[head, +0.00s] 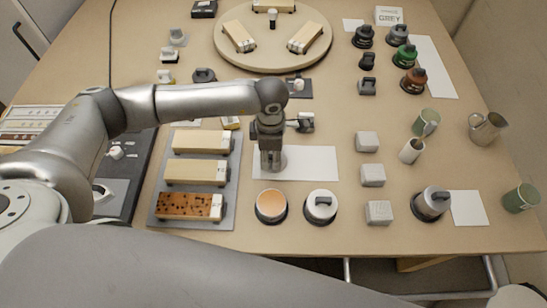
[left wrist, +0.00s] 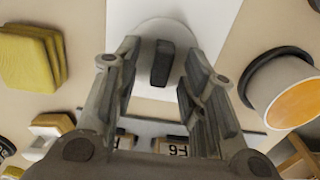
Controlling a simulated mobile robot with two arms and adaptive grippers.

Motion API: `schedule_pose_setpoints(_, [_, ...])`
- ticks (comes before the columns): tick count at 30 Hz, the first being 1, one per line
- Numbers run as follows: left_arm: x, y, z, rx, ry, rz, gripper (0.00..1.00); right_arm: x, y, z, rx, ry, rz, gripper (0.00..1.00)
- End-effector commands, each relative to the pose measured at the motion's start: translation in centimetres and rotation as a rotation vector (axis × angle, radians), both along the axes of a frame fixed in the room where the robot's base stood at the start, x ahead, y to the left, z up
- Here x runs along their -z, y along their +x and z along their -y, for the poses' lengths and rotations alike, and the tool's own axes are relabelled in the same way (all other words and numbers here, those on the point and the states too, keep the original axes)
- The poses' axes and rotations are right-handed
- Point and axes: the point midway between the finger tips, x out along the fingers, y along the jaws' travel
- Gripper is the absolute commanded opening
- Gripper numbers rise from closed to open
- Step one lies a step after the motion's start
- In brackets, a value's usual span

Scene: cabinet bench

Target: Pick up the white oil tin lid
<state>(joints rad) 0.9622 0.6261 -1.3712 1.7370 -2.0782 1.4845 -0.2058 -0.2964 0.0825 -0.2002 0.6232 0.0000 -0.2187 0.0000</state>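The white lid (left wrist: 168,28) is a pale disc with a dark block handle (left wrist: 162,63), lying on a white sheet (left wrist: 225,12). In the head view, the lid (head: 279,160) is mostly hidden under my left gripper (head: 270,166). In the left wrist view, my left gripper (left wrist: 163,70) is open. Its fingers stand on either side of the handle, with visible gaps. An open tin (head: 271,205) with orange contents stands in front of the sheet; it also shows in the left wrist view (left wrist: 290,92). My right gripper is not in view.
Grey blocks (head: 373,175) stand in a column further right. A grey tray (head: 230,190) with long wooden blocks lies at the left. The right part of the white sheet (head: 315,162) is bare.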

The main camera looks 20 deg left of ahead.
Motion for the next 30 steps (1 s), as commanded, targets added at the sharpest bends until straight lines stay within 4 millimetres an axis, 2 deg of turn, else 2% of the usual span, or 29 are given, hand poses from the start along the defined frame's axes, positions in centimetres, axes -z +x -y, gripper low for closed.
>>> schedule_pose_setpoints(1, [0.0,0.0,0.0,0.000,0.000,0.000,0.30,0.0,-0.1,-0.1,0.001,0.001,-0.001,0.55])
schedule_pose_setpoints(8, [0.0,0.0,0.0,0.000,0.000,0.000,0.01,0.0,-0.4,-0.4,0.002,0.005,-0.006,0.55])
schedule_pose_setpoints(20, [-0.3,0.1,0.0,0.000,-0.001,0.001,0.01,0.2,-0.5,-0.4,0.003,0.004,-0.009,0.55])
schedule_pose_setpoints(23, [-1.0,0.1,0.0,0.001,-0.002,0.004,0.01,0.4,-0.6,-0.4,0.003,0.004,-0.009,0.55])
schedule_pose_setpoints(27, [-2.9,0.2,0.1,0.002,-0.001,0.006,0.01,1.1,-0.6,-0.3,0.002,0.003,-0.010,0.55])
schedule_pose_setpoints(30, [-4.6,-1.2,0.0,0.004,-0.002,0.004,0.01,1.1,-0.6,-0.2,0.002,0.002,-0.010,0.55])
